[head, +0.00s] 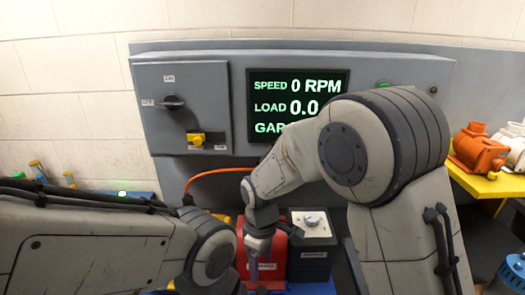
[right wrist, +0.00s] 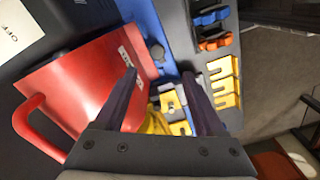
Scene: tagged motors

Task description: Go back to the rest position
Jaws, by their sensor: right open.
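My right gripper (head: 257,270) hangs pointing down in front of a red labelled box in the head view. In the right wrist view its two dark fingers (right wrist: 159,78) stand wide apart with nothing between their tips. The red box (head: 276,262) shows at the left of the right wrist view (right wrist: 75,90), with a red handle. My left arm comes in from the left in the head view, and its gripper is out of sight.
A grey panel (head: 190,80) with a screen (head: 298,85) reading 0 RPM stands behind. A dark box (head: 312,262) with a white knobbed top stands beside the red box. Yellow pieces (right wrist: 225,85) lie in the right wrist view.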

